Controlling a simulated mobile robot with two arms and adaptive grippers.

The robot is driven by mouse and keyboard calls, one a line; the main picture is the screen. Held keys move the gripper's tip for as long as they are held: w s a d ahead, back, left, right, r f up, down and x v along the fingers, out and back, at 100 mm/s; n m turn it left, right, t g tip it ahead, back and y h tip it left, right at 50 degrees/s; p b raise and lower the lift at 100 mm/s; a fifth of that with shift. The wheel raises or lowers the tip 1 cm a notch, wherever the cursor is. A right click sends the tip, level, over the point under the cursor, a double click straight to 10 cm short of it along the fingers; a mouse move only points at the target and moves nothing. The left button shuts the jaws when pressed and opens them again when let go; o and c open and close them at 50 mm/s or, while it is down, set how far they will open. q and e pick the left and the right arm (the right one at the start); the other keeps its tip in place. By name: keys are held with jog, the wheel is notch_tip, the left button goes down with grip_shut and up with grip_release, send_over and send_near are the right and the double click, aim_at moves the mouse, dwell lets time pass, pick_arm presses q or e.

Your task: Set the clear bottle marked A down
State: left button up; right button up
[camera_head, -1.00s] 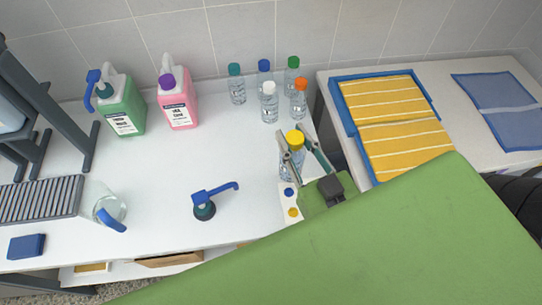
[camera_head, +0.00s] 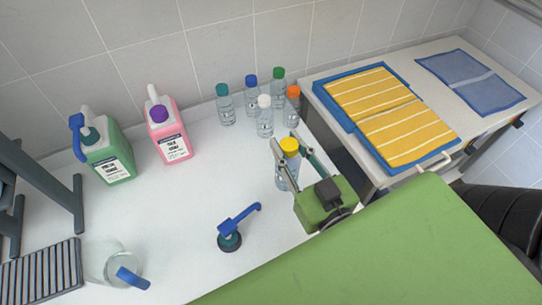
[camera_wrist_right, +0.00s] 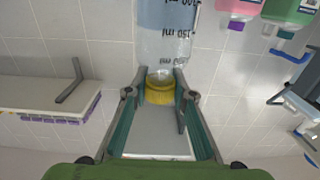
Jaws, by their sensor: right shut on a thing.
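A clear bottle with a yellow cap (camera_head: 289,145) is held upright by my right gripper (camera_head: 287,157) near the right edge of the white table. The gripper's fingers are shut around its upper part. In the right wrist view the bottle (camera_wrist_right: 166,35) appears inverted, with volume marks and its cap between the fingers (camera_wrist_right: 164,75). No letter A is readable on it. Whether its base touches the table cannot be told. My left gripper is not in view.
Several capped bottles, one with a white cap (camera_head: 264,102), stand behind. Green (camera_head: 108,160) and pink (camera_head: 170,140) jugs stand left. A blue pump head (camera_head: 230,240) and clear pitcher (camera_head: 108,265) are in front. A side table holds a yellow striped towel (camera_head: 390,110). Bare tabletop lies mid-table.

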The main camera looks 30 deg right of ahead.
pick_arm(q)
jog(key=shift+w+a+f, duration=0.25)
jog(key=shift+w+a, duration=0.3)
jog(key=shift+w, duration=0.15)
pick_arm(e)
jog(key=w+f, duration=0.8)
jog(key=f, duration=0.2)
jog(key=shift+w+d+f, duration=0.25)
jog(key=shift+d+f, duration=0.05)
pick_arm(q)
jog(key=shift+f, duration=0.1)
pick_arm(e)
jog(key=shift+a+f, duration=0.1)
jog(key=o, duration=1)
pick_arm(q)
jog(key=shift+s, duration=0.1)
pick_arm(e)
jog(key=shift+o, duration=0.2)
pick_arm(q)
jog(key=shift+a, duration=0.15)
